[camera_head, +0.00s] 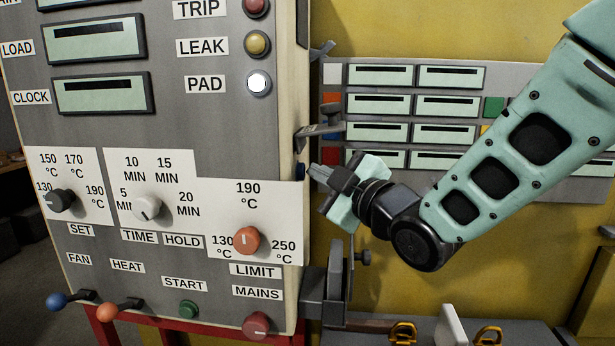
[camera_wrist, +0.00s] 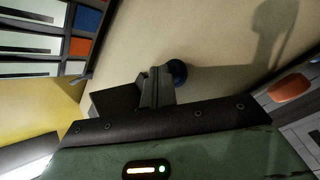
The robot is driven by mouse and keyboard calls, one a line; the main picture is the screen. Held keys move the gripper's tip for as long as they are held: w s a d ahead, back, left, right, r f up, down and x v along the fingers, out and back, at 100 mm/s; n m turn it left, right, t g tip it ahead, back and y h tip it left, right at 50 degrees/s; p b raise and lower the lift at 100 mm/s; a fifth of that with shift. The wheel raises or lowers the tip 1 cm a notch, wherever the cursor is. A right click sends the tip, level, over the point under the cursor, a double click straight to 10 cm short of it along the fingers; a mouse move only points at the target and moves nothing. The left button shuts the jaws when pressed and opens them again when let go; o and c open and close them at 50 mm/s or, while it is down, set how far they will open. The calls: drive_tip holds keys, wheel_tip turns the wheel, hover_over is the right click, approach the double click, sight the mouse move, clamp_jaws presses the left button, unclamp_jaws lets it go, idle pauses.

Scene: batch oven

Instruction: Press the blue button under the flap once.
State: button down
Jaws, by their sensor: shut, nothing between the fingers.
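The blue button (camera_head: 300,171) sits on the narrow side face of the oven cabinet, below a grey flap (camera_head: 318,131) that stands out from that face. In the wrist view the round blue button (camera_wrist: 178,71) shows just beside my fingertips and partly behind them. My gripper (camera_head: 318,172) is shut and empty, pointing left at the side face close to the button. My gripper's fingers (camera_wrist: 156,85) also show in the wrist view. I cannot tell whether they touch the button. The flap is not clearly visible in the wrist view.
Another grey bracket (camera_head: 322,49) sticks out higher on the side face. A grey wheel-like part (camera_head: 336,275) stands below my gripper. A panel of labels and coloured squares (camera_head: 415,75) is on the yellow wall behind. The front panel has an orange limit knob (camera_head: 246,240).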

drive_tip(key=d+b, duration=0.2)
drive_tip(key=d, duration=0.4)
drive_tip(key=shift+b, duration=0.35)
drive_tip(key=shift+s, duration=0.1)
idle(0.4)
drive_tip(key=shift+f, duration=0.1)
